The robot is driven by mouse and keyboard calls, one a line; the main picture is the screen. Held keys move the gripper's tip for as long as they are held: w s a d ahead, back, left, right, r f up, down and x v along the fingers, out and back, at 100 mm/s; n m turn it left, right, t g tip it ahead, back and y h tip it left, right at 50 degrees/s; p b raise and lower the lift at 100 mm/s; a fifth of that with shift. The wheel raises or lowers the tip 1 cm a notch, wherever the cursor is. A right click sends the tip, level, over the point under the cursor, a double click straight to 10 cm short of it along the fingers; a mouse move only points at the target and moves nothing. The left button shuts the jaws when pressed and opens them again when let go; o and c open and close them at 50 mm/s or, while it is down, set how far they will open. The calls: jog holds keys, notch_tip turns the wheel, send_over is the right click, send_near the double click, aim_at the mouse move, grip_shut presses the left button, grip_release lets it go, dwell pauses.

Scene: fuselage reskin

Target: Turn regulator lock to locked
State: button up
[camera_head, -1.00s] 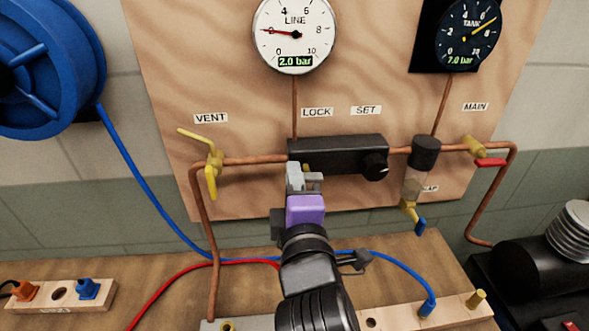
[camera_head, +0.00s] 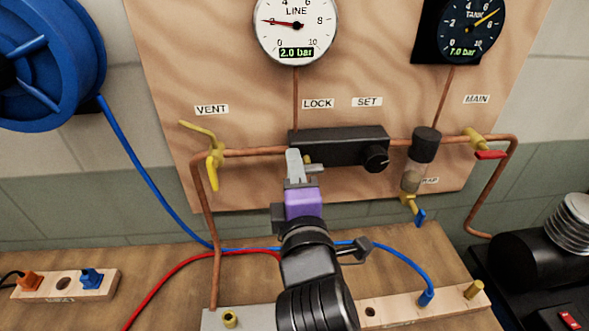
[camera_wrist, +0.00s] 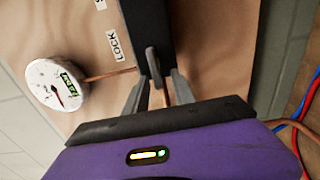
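The black regulator block (camera_head: 345,147) is mounted on the plywood panel under the LOCK label (camera_head: 318,104) and SET label (camera_head: 367,102). A small brass piece (camera_head: 307,160) shows at its lower left, partly hidden by my gripper. My gripper (camera_head: 302,163) is at the block's left end, below the LOCK label. In the wrist view my gripper (camera_wrist: 158,84) has its grey fingers apart, with a dark grey lever (camera_wrist: 152,62) on the block between them. Gaps seem to show beside the lever; contact is hard to tell.
The round black knob (camera_head: 376,159) is at the block's right end. A yellow vent valve (camera_head: 214,162) is to the left, and a main valve with a red handle (camera_head: 490,155) is to the right. Copper pipes and hoses run nearby. The line gauge (camera_head: 296,25) reads 2.0 bar.

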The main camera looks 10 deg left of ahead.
jog(key=b+v, duration=0.1)
jog(key=v, duration=0.6)
jog(key=shift+s+b, duration=0.3)
jog(key=shift+s, duration=0.1)
jog(key=shift+d, duration=0.15)
